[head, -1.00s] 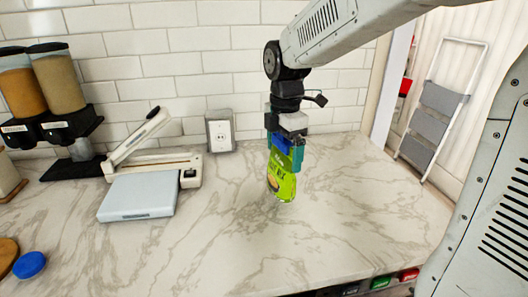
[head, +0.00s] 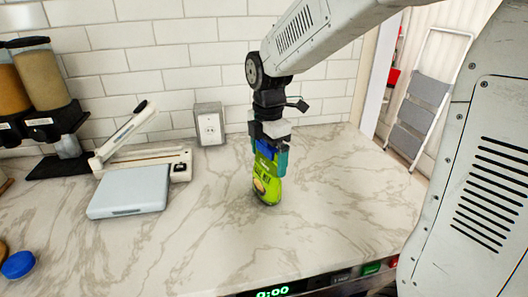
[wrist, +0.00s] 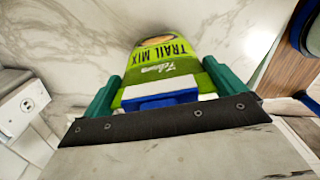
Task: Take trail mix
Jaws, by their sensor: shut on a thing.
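The trail mix bag (head: 266,186) is bright green with dark lettering. In the head view it hangs upright below my gripper (head: 270,163), over or on the marble counter; I cannot tell if its bottom touches. My gripper is shut on the top of the bag, with teal fingers on either side. In the wrist view the trail mix bag (wrist: 165,62) shows its "TRAIL MIX" label between the teal fingers of my gripper (wrist: 165,92). The fingers and the blue part between them hide the bag's top.
A white scale (head: 130,192) and a lever-armed sealer (head: 140,150) stand left on the marble counter (head: 200,240). Dispensers (head: 35,90) stand further left, and a blue lid (head: 18,265) lies front left. The counter right of the bag is clear.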

